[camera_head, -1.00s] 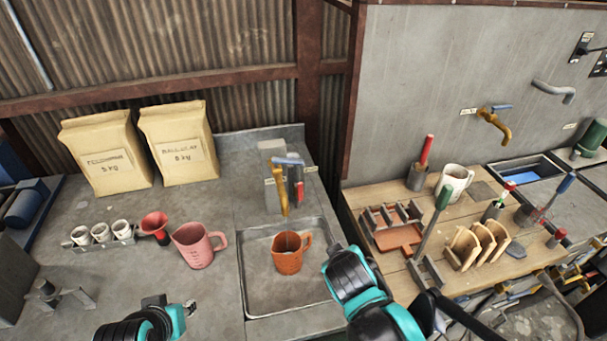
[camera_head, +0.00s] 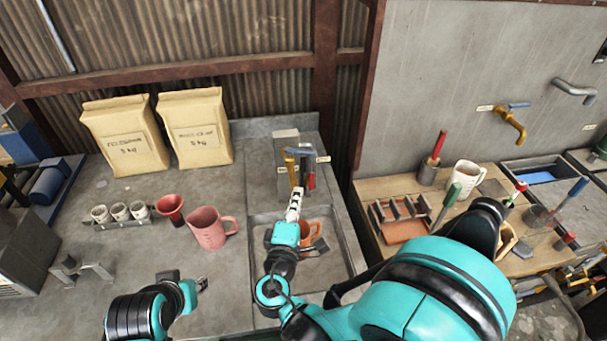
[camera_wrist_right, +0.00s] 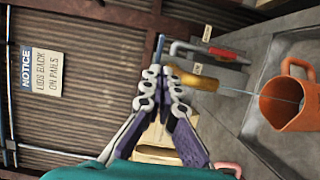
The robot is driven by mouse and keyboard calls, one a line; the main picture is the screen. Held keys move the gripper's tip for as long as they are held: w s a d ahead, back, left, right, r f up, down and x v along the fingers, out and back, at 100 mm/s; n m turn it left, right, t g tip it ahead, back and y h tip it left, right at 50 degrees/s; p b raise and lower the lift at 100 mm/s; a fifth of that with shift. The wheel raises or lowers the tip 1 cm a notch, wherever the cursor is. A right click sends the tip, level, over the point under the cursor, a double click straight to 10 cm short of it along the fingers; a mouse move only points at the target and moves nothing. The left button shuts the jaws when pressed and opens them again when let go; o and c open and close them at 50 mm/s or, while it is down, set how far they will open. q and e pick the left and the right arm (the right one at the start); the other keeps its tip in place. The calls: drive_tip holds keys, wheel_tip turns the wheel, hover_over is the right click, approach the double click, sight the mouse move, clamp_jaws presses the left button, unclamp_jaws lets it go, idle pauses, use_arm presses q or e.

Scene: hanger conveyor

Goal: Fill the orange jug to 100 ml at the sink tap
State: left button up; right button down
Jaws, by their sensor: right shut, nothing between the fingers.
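The orange jug (camera_head: 311,229) stands in the sink (camera_head: 340,273), partly hidden behind my right arm in the head view. In the right wrist view the orange jug (camera_wrist_right: 290,103) shows open, with a thin stream of water running into it from the brass tap (camera_wrist_right: 190,78). The water level cannot be read. My right gripper (camera_head: 297,194) is shut and empty, its tips close to the tap's blue lever (camera_head: 300,152); whether they touch cannot be told. My left gripper (camera_head: 202,285) hangs low over the counter, too small to judge its jaws.
A pink jug (camera_head: 208,229), a red funnel (camera_head: 170,208) and white cups (camera_head: 120,211) stand left of the sink. Two paper sacks (camera_head: 125,140) stand behind. A wooden bench (camera_head: 370,195) with tools and a white mug (camera_head: 467,175) lies to the right.

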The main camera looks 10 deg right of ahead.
sight(312, 155)
drive_tip(key=b+x, duration=0.1)
drive_tip(key=x, duration=1.2)
drive_tip(key=shift+w+d+f, duration=0.1)
drive_tip(key=shift+w, duration=0.15)
drive_tip(key=shift+w+d+b, duration=0.85)
drive_tip(key=shift+w+d, duration=0.1)
drive_tip(key=shift+s, duration=0.1)
